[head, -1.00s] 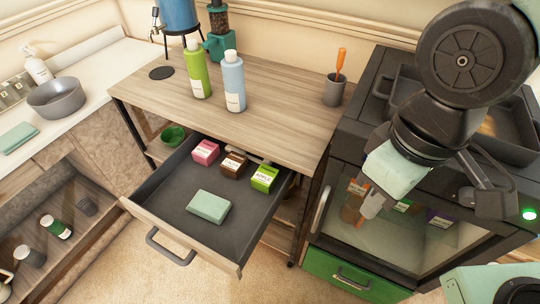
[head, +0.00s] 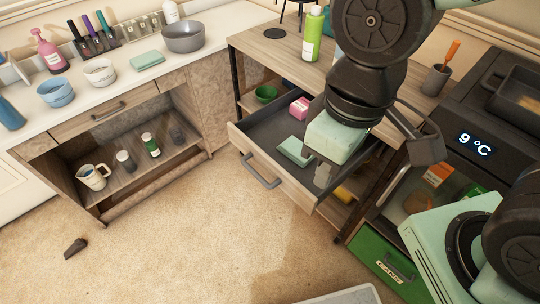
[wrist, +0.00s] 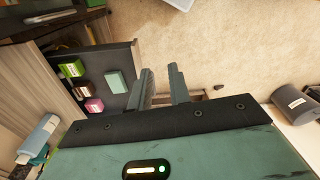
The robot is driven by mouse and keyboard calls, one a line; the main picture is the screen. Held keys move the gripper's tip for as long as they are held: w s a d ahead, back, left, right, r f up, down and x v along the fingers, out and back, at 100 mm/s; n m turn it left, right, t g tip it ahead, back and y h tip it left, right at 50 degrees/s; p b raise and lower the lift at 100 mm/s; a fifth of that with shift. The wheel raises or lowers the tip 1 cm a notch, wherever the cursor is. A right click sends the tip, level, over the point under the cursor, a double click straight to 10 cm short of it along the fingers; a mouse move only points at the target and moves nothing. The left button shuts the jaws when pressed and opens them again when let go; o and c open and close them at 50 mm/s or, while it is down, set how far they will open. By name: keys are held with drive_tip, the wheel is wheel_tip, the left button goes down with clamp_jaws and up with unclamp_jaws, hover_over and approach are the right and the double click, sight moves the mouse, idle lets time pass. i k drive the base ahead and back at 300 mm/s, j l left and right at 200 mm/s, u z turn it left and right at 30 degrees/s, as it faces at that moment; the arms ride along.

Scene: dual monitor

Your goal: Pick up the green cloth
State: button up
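A folded pale green cloth (head: 148,60) lies on the white counter at the left, beside a grey bowl. A similar pale green folded item (head: 293,150) lies in the open drawer; I cannot tell whether it is cloth or a sponge. It also shows in the wrist view (wrist: 115,82), left of my fingers. My gripper (wrist: 162,84) points down, its two fingers apart with nothing visible between them. In the head view my gripper (head: 318,172) is above the right side of the drawer, apart from both green items.
The open drawer (head: 282,183) juts out from the wooden table and holds small boxes, including a pink one (head: 300,106). A green bottle (head: 313,36) stands on the table. A dark appliance (head: 466,110) stands at the right. The floor (head: 180,235) ahead is mostly clear.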

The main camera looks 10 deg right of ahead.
sight(291, 147)
drive_tip(key=l+u, duration=0.2)
drive_tip(key=u, duration=0.25)
drive_tip(key=k+l+u, duration=0.15)
drive_tip(key=u, duration=0.35)
drive_tip(key=k+l+u, duration=0.15)
drive_tip(key=u, duration=0.3)
